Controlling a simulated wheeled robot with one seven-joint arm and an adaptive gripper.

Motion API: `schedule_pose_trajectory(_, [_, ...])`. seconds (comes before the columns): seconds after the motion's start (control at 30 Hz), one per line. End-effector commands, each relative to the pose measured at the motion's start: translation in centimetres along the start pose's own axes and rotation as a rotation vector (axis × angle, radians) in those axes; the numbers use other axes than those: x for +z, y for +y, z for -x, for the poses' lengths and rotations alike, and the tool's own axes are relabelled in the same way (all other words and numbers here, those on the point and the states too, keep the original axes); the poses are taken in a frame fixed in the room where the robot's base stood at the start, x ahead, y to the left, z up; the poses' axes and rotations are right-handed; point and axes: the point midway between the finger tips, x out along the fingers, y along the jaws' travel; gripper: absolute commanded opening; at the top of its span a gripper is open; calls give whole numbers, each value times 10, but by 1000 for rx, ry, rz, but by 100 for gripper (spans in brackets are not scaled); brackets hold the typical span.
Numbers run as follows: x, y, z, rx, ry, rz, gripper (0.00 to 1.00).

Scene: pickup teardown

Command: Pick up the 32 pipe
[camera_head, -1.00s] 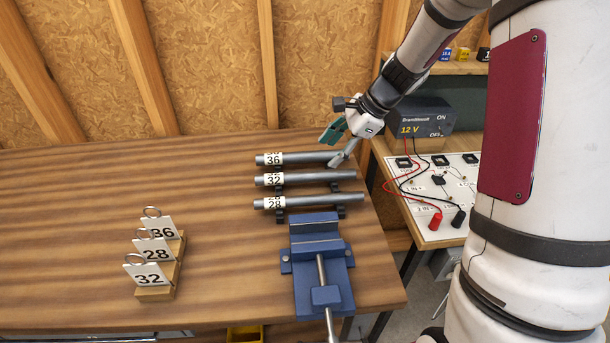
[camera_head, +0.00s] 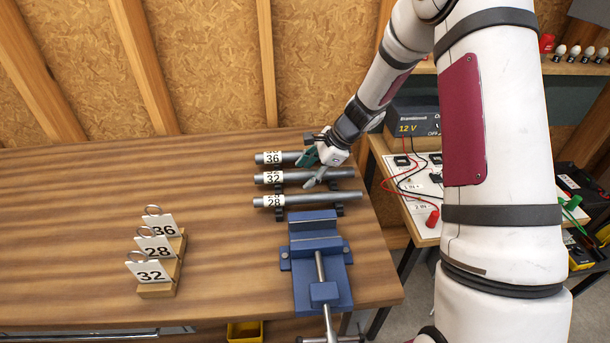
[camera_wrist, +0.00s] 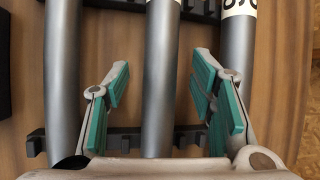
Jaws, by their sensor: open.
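The 32 pipe (camera_head: 292,177) is the middle one of three grey metal pipes lying parallel on black rests on the bench. Its white label faces up at the left end. My gripper (camera_head: 310,170) is open above it, one finger on its far side and one on its near side in the head view. In the wrist view the middle pipe (camera_wrist: 160,90) runs between the two open fingers (camera_wrist: 161,68), with a gap on each side. The fingers' height above the pipe is hard to tell.
The 36 pipe (camera_head: 290,157) lies behind and the 28 pipe (camera_head: 315,200) in front, both close by. A blue vise (camera_head: 320,265) stands in front of the pipes. Number tags on a wooden stand (camera_head: 160,290) are at left.

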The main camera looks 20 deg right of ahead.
Motion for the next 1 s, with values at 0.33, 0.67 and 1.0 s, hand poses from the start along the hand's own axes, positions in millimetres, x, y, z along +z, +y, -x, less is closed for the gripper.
schedule_pose_trajectory(0.33, [0,0,0,0,0,0,7])
schedule_pose_trajectory(0.67, [0,0,1,0,0,1,0])
schedule_pose_trajectory(1.0, [20,-12,36,-5,0,5,0])
